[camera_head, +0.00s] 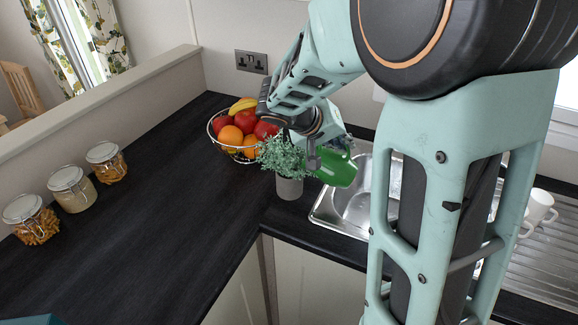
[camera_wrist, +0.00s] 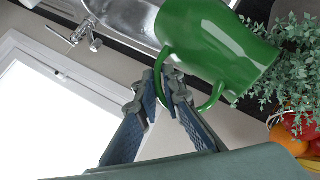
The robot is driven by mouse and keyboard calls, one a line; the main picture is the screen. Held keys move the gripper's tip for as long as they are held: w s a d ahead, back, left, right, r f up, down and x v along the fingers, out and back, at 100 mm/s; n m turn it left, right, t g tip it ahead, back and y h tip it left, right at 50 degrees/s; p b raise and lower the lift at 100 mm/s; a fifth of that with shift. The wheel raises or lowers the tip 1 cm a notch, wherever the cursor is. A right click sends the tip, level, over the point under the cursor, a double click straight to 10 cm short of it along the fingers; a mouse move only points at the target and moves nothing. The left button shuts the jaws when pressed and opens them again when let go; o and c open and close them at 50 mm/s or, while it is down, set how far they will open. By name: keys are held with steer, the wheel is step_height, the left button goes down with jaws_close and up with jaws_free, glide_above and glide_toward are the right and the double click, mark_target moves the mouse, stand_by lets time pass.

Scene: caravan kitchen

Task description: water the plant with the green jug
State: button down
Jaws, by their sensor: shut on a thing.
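The green jug (camera_head: 338,168) is held tilted beside the plant, over the counter near the sink's left edge. In the wrist view the jug (camera_wrist: 215,42) fills the top middle, with its handle between my fingers. My gripper (camera_head: 314,156) is shut on that handle; its fingers also show in the wrist view (camera_wrist: 166,88). The plant (camera_head: 284,156) has bushy grey-green leaves and stands upright in a grey pot (camera_head: 289,188). Its leaves (camera_wrist: 290,58) are close to the jug's right end in the wrist view. I cannot see any water or inside the jug.
A wire fruit bowl (camera_head: 236,150) stands just behind and left of the plant. The metal sink (camera_head: 352,205) is to the right, with white mugs (camera_head: 540,207) on the drainer. Several glass jars (camera_head: 70,188) line the left wall. The dark counter (camera_head: 150,220) between is clear.

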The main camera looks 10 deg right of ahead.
steer(key=shift+w+a+r, duration=0.15)
steer(key=shift+r, duration=0.15)
steer(key=shift+w+a+r+n+h, duration=0.15)
steer(key=shift+w+a+r+h, duration=0.15)
steer(key=shift+a, duration=0.2)
steer(key=shift+w+a+r+n+h, duration=0.2)
steer(key=shift+w+a+h, duration=0.1)
steer(key=shift+a, duration=0.2)
steer(key=shift+w+a+r, duration=0.15)
steer(key=shift+a+r, duration=0.05)
steer(key=shift+a, duration=0.2)
steer(key=shift+w+a+r+n+g+h, duration=0.25)
steer(key=shift+a+r+g+h, duration=0.15)
steer(key=shift+a+h, duration=0.1)
stand_by(1.1)
steer(key=shift+d, duration=0.15)
steer(key=m+y, duration=0.1)
steer(key=y, duration=0.1)
glide_above(349, 163)
steer(key=a, duration=0.1)
steer(key=shift+w+f+t+p, duration=0.15)
steer(key=shift+f, duration=0.4)
steer(key=shift+w+f+t+p, duration=0.15)
steer(key=shift+f, duration=0.35)
steer(key=f+b, duration=0.2)
steer(key=b, duration=0.1)
steer(key=shift+d+y, duration=0.15)
steer(key=shift+y, duration=0.25)
steer(key=shift+r+m, duration=0.1)
steer(key=shift+m, duration=0.2)
